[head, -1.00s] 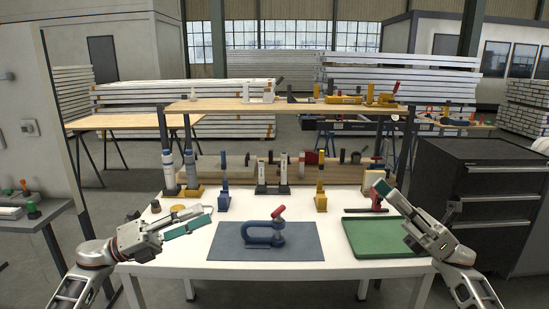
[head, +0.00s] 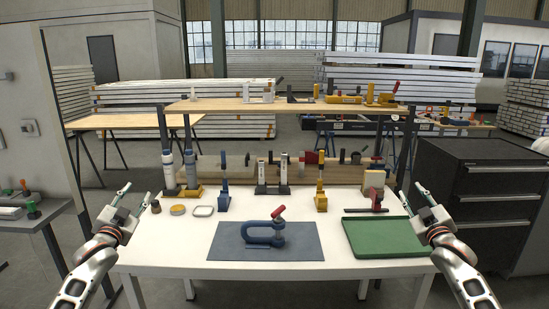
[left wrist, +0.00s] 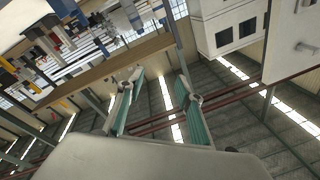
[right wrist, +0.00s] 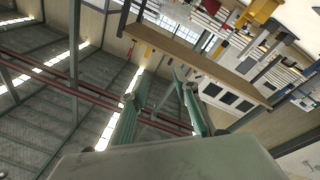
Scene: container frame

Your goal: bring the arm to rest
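My left gripper (head: 136,194) is raised beside the left edge of the white table (head: 160,245), with its fingers apart and pointing up. The left wrist view shows its two green-padded fingers (left wrist: 157,100) spread with nothing between them. My right gripper (head: 426,204) is raised beyond the right edge of the table, next to the green tray. The right wrist view shows its fingers (right wrist: 160,95) apart and empty. Both grippers are clear of all objects on the table.
A blue clamp with a red handle (head: 264,233) lies on a blue-grey mat (head: 305,247). The green tray (head: 385,238) is empty. Several clamps stand along the back below a wooden shelf (head: 280,106). A dark drawer cabinet (head: 485,175) stands right, a grey side table (head: 40,220) left.

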